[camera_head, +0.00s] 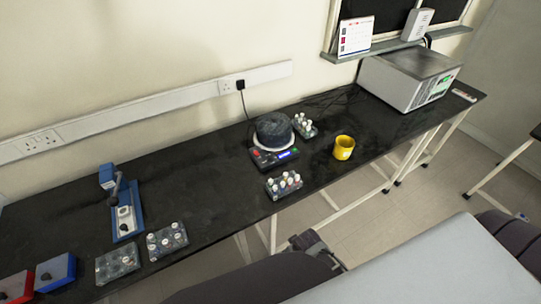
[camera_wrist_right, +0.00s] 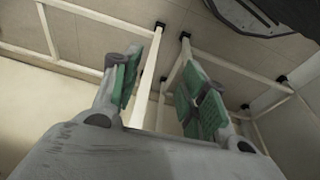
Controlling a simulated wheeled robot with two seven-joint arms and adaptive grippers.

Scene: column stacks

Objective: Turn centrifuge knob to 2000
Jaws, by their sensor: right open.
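Neither gripper's fingers can be made out in the head view.
Vial racks (camera_head: 285,185) stand in front of and beside the device. A yellow mug (camera_head: 343,147) is to its right. A large grey box (camera_head: 409,78) fills the bench's far right end. Blue (camera_head: 55,271) and red boxes with knobs sit at the left.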

